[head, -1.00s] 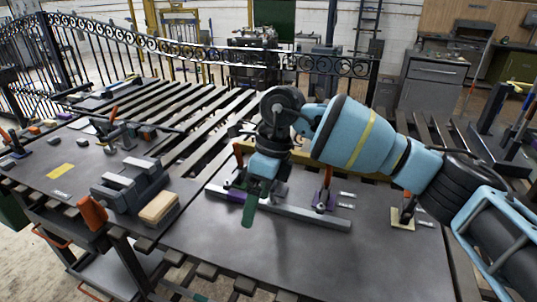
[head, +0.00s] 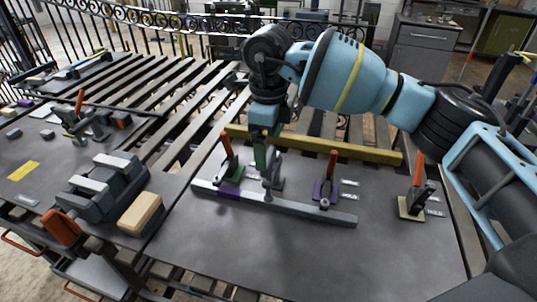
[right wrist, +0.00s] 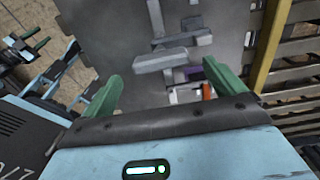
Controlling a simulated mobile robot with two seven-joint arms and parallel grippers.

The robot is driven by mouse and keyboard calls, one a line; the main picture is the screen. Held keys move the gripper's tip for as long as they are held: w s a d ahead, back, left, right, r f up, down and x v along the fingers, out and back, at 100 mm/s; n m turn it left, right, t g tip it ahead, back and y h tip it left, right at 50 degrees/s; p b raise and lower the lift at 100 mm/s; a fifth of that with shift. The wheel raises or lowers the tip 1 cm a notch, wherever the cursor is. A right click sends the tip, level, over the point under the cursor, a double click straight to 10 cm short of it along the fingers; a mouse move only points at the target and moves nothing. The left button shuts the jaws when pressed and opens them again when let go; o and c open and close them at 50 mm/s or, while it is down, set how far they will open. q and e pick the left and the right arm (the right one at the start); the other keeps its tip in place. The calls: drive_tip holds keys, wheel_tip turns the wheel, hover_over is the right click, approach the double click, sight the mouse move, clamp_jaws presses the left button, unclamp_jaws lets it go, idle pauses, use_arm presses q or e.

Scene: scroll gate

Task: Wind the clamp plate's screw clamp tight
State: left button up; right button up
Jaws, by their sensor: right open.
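The clamp plate (head: 290,255) is a dark grey table plate. A long grey bar (head: 300,210) lies across it. A grey upright screw clamp (head: 270,180) stands at the bar between two orange-handled toggle clamps, one green (head: 226,155) and one purple (head: 327,188). My right gripper (head: 263,157) points down at the screw clamp's top, partly hiding it. In the right wrist view its green fingers (right wrist: 172,88) are apart, with a grey clamp part (right wrist: 162,60) showing beyond the gap. I cannot tell whether they touch it. My left gripper is not in view.
A third toggle clamp (head: 412,203) stands at the plate's right. A yellow rail (head: 345,149) runs behind the clamps. A dark vise (head: 105,185) and a tan block (head: 140,213) sit at the left. The plate's front is clear.

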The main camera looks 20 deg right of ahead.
sight(268, 156)
drive_tip(key=shift+f, duration=2.1)
drive_tip(key=c, duration=1)
